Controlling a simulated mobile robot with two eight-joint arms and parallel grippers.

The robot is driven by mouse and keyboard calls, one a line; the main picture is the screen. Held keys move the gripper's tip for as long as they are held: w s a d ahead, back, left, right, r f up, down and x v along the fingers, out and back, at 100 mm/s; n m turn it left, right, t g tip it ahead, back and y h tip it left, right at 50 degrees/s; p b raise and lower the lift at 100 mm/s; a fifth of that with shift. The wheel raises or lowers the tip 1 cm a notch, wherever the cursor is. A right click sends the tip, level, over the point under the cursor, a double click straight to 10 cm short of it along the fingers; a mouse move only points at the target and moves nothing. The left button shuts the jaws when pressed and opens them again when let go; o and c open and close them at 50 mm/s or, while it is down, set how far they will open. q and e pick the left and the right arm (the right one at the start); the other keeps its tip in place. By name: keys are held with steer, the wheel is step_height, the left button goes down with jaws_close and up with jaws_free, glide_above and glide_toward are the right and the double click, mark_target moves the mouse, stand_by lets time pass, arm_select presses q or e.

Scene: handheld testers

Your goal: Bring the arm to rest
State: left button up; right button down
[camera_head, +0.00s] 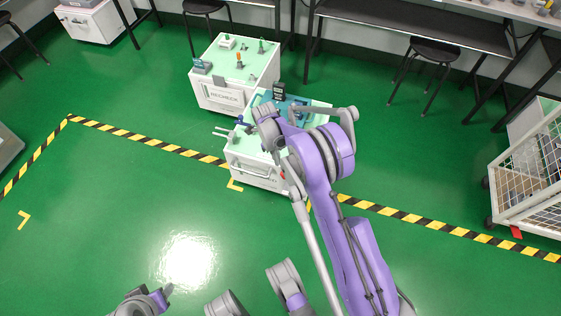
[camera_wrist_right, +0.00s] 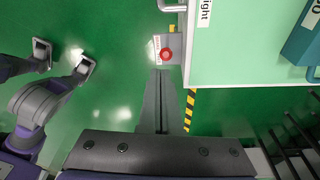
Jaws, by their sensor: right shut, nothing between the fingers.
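My right arm reaches up from the lower right in the head view over the near white cabinet (camera_head: 251,153). My right gripper (camera_head: 294,184) is small and partly hidden there, by the cabinet's front right corner. In the right wrist view its dark fingers (camera_wrist_right: 158,84) are shut with nothing between them. Their tips show just below a red button (camera_wrist_right: 166,54) beside the cabinet's pale green top (camera_wrist_right: 235,60); whether they touch cannot be told. At the bottom left of the head view, grey and purple parts of my left arm show, cut off by the frame; its finger state is unclear.
A second cabinet marked RECHECK (camera_head: 222,95) stands behind. A teal case (camera_wrist_right: 304,42) lies on the near cabinet's top. A wire cart (camera_head: 530,170) stands at the right and a black stool (camera_head: 434,47) by the back bench. The green floor (camera_head: 110,210) at left is clear.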

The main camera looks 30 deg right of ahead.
stand_by(0.4)
steer(key=s+a+r+n+t, duration=0.2)
steer(key=s+a+r+n, duration=0.2)
steer(key=s+r+n, duration=0.45)
steer(key=s+a+r+n+t, duration=0.1)
steer(key=s+a+r+n, duration=0.2)
steer(key=r+n, duration=0.55)
steer(key=s+a+r+n+t+y, duration=0.1)
steer(key=s+a+r+n+t, duration=0.1)
steer(key=s+n, duration=0.5)
steer(key=s+a+r+n+t, duration=0.1)
steer(key=s+a+r+n, duration=0.1)
steer(key=s+n, duration=0.5)
arm_select(q)
step_height(320, 180, up, 26)
steer(key=w+t+p, duration=0.1)
steer(key=p, duration=2.1)
steer(key=shift+p, duration=0.35)
arm_select(e)
step_height(320, 180, up, 26)
steer(key=s+m+t, duration=0.1)
steer(key=shift+s+a+t, duration=0.25)
steer(key=shift+s+t, duration=0.05)
